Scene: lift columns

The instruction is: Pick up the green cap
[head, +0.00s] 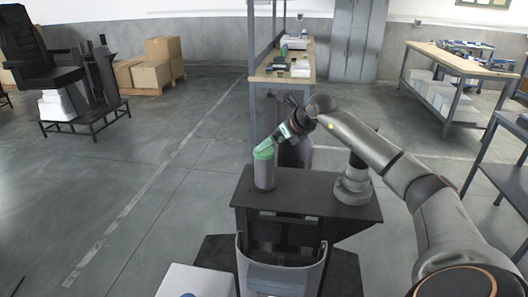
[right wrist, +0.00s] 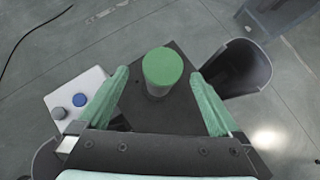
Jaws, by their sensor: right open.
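The green cap (right wrist: 162,62) shows in the right wrist view as a bright green round top with a short green side, above a dark surface. My right gripper (right wrist: 160,98) is open, its two pale green fingers spread to either side of the cap with visible gaps. In the head view my right gripper (head: 264,149) reaches in from the right, tilted down at the top of a grey cylinder (head: 264,175) on a dark platform (head: 300,204). There I cannot tell cap from fingers. My left gripper is not in view.
A white box (right wrist: 72,104) with a blue and a grey button stands beside the platform. A dark open-topped bin (right wrist: 242,72) stands on the other side, and a grey bin (head: 282,277) is in front. Workbenches (head: 460,66) and cartons (head: 150,70) stand farther back, with open floor between.

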